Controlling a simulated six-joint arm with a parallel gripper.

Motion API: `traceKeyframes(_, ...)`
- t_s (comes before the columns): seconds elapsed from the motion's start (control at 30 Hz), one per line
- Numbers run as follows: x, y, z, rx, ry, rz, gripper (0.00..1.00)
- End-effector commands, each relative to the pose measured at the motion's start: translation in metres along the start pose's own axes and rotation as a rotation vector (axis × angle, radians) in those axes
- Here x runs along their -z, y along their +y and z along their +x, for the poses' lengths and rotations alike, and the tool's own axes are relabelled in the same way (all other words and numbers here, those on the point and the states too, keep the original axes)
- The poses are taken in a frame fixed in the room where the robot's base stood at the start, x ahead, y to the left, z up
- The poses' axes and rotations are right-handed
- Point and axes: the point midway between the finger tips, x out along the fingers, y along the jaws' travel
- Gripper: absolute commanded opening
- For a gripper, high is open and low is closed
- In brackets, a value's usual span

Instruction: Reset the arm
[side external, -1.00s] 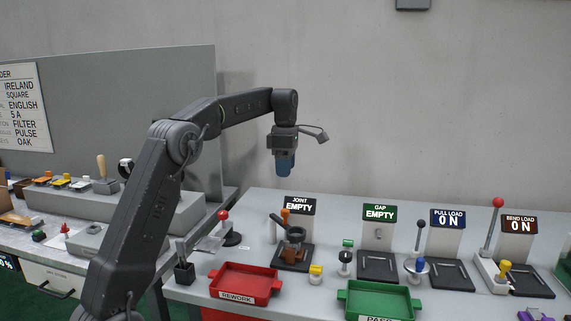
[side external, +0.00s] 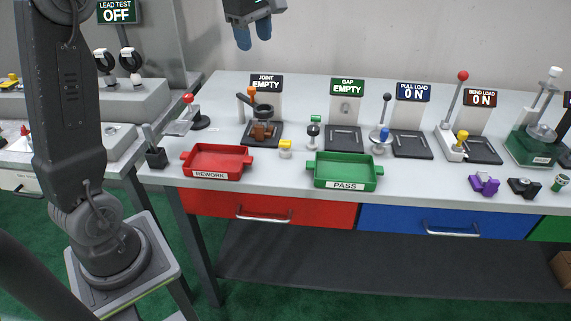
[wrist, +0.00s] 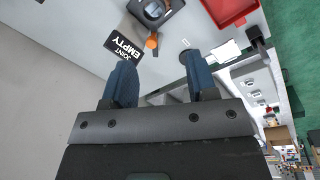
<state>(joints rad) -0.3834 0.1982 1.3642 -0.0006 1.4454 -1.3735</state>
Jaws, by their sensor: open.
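My gripper (side external: 253,32) hangs at the top of the side view, its two blue fingers apart, above the back edge of the bench and clear of everything. In the wrist view my gripper (wrist: 160,84) also shows open, with nothing between the fingers. Most of my arm is outside the side view; its base and lower links stand at the left.
The grey bench (side external: 270,175) holds a red REWORK tray (side external: 216,175), a green PASS tray (side external: 345,184) and a JOINT station (side external: 262,133). GAP (side external: 343,140), PULL LOAD (side external: 412,145) and BEND LOAD (side external: 484,150) stations stand to the right. The wall behind is bare.

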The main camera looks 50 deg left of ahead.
Motion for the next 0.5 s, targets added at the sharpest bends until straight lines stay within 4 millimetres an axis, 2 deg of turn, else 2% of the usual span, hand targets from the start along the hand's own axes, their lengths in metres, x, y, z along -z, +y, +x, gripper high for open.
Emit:
traceKeyframes(0.03,-0.019,-0.019,-0.007,-0.031,0.003,0.135,0.53)
traceKeyframes(0.23,-0.071,-0.094,-0.009,-0.144,0.036,0.668,0.53)
traceKeyframes(0.37,-0.095,-0.147,0.003,-0.215,0.077,1.011,0.53)
traceKeyframes(0.5,-0.113,-0.199,0.024,-0.286,0.136,1.346,0.53)
